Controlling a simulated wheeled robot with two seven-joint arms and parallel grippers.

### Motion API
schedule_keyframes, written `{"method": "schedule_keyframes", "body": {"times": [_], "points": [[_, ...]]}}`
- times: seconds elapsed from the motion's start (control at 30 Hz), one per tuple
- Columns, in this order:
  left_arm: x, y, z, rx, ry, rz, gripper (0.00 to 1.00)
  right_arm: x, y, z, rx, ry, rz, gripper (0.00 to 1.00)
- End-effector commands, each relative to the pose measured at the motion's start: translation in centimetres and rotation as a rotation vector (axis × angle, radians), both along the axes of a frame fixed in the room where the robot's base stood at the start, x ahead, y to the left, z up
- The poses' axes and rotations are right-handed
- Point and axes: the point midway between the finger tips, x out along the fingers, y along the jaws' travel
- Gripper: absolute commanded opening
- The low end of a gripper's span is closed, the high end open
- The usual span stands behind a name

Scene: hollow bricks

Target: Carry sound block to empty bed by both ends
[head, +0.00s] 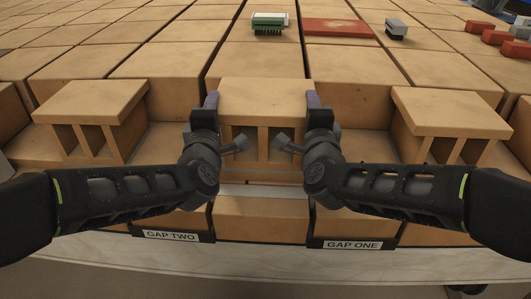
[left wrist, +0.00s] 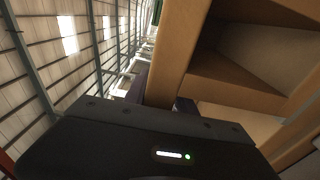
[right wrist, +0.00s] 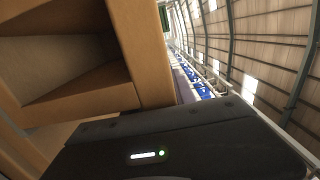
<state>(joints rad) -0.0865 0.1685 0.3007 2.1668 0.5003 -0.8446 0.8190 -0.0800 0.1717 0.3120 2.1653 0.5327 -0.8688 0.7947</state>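A tan hollow block (head: 264,92) with a flat top and open cells facing me is in the middle of the front row, between my two grippers. My left gripper (head: 211,100) is at its left end and my right gripper (head: 313,101) at its right end. In the left wrist view the block's end wall (left wrist: 178,50) stands between the purple fingers; the right wrist view shows the other end wall (right wrist: 142,50) likewise gripped. The block looks level; whether its underside touches anything is unclear. Low spaces on either side, above the labels GAP TWO (head: 171,236) and GAP ONE (head: 352,244), look empty.
Similar hollow blocks stand at left (head: 92,103) and right (head: 450,112). Behind is a wide field of tan blocks carrying a green-and-white connector (head: 269,22), a red plate (head: 337,28) and a small grey part (head: 397,28). Red bricks (head: 480,28) lie at far right.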

Motion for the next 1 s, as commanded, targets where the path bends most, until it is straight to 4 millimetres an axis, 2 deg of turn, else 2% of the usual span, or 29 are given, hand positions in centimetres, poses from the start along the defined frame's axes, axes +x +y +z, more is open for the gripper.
{"method": "schedule_keyframes", "body": {"times": [0.03,0.23,0.6,0.77,1.0], "points": [[0.0,0.0,-0.3,0.001,0.008,-0.002,0.31,0.0,0.1,-0.2,-0.001,0.008,0.002,0.31],[0.0,0.0,-0.3,0.001,0.009,-0.002,0.47,0.0,0.0,-0.3,0.0,0.009,0.001,0.47],[-0.6,0.0,-0.2,0.001,0.008,-0.002,0.47,0.0,0.0,-0.3,0.0,0.008,0.001,0.47],[-2.5,0.0,-0.1,0.001,0.007,-0.002,0.47,0.0,0.0,-0.3,0.0,0.008,0.001,0.47],[-7.3,0.1,-0.1,0.002,0.005,-0.002,0.47,0.0,0.0,-0.3,0.0,0.008,0.001,0.47]]}}
